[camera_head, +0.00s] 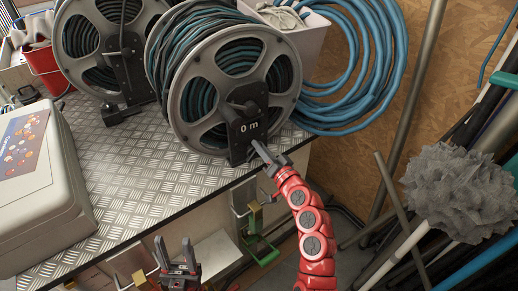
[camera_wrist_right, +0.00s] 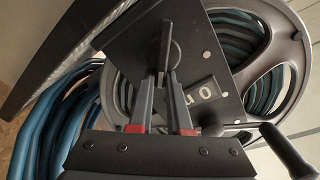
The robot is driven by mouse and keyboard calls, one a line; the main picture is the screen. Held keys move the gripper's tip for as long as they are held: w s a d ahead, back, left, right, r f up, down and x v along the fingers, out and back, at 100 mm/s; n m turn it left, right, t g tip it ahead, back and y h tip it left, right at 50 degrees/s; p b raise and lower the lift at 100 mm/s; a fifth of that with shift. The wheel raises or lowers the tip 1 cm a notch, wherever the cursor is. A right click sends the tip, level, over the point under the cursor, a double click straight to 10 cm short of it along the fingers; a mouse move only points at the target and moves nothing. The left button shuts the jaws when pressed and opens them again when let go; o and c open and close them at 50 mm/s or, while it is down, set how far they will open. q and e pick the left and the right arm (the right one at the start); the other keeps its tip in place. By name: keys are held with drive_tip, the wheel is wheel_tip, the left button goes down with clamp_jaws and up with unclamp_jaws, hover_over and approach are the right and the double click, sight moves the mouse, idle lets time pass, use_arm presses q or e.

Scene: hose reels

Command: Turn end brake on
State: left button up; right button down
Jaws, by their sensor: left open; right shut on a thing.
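The nearer hose reel (camera_head: 222,94) has a grey flange and a black plate (camera_head: 240,143) with a "0 m" display. In the right wrist view the plate (camera_wrist_right: 128,42) is tilted, and a dark narrow knob (camera_wrist_right: 166,45) stands out from it. My right gripper (camera_head: 264,152) is at the plate's lower edge; in the wrist view its fingers (camera_wrist_right: 162,88) are shut on the knob, whose lower part they hide. I cannot tell the brake's setting. My left gripper (camera_head: 177,260) is open and empty in front of the bench.
A second reel (camera_head: 78,36) stands behind on the metal bench (camera_head: 140,185). A beige case (camera_head: 38,195) takes the bench's left side. Coiled blue hose (camera_head: 392,50) hangs at right, and a grey fluffy duster (camera_head: 460,190) stands near my right arm. A crank handle (camera_wrist_right: 288,150) is near my right gripper.

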drive_tip(key=shift+w+d+f+m+p, duration=0.15)
drive_tip(key=shift+f+m, duration=0.3)
drive_tip(key=shift+m, duration=1.2)
drive_tip(key=shift+s+d+f+m+p, duration=0.15)
drive_tip(key=shift+f+m, duration=0.25)
drive_tip(key=shift+m, duration=1.3)
drive_tip(key=shift+w+f+m+p, duration=0.2)
drive_tip(key=shift+f+m, duration=0.25)
drive_tip(key=shift+m, duration=1.2)
drive_tip(key=c, duration=0.9)
unclamp_jaws()
drive_tip(key=shift+o, duration=0.2)
drive_tip(key=shift+r, duration=0.1)
drive_tip(key=shift+s+d, duration=0.1)
drive_tip(key=v, duration=1.7)
drive_tip(key=shift+b, duration=0.3)
drive_tip(key=shift+s, duration=0.1)
